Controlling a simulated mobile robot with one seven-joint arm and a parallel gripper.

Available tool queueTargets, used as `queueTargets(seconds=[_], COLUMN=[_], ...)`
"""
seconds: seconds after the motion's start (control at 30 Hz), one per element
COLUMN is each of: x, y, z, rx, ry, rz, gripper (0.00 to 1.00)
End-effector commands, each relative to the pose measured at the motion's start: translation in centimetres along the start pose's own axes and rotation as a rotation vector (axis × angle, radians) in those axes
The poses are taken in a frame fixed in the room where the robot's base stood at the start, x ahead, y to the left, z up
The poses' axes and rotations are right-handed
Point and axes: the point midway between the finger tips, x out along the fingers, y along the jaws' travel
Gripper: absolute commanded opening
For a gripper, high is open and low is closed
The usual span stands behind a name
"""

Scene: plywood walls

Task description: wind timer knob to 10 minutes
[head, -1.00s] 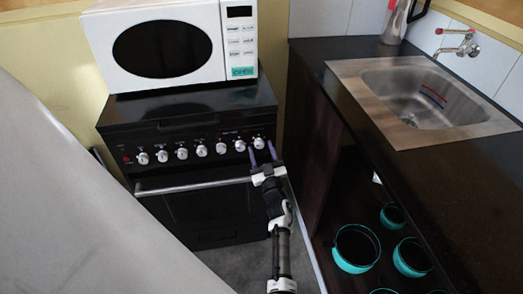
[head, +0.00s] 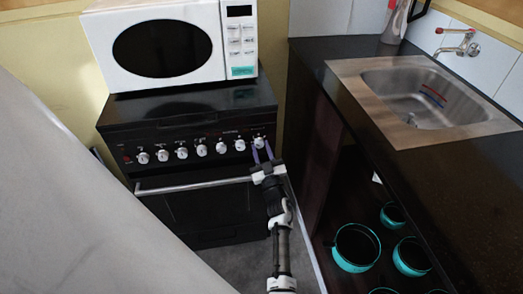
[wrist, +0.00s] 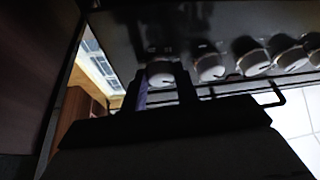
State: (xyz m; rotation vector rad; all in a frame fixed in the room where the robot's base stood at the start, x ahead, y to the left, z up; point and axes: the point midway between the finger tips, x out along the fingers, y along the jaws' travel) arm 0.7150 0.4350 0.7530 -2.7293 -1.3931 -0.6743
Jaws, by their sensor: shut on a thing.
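The black stove (head: 190,125) has a row of several white knobs along its front panel. The rightmost knob (head: 259,143) is at the panel's right end. My gripper (head: 262,152) reaches up to it from below, with its two purple fingers closed on the knob's two sides. In the wrist view the gripped knob (wrist: 160,72) shows between the fingertips of my gripper (wrist: 162,84). The knob's markings and pointer angle are too small or dark to read, and no label tells which knob is the timer.
The neighbouring knob (head: 240,145) is close on the left. The oven handle bar (head: 190,187) runs below the knobs. A white microwave (head: 170,45) stands on the stove. To the right are a dark counter (head: 330,82) with a sink (head: 420,95) and teal pots (head: 356,268) underneath.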

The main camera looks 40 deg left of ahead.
Motion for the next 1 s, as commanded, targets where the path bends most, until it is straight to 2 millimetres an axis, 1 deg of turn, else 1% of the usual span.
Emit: queueTargets(seconds=[1.0], x=[-0.04], y=[0.03], z=[0.03], rx=[-0.046], ry=[-0.002], rz=[-0.02], gripper=[0.07])
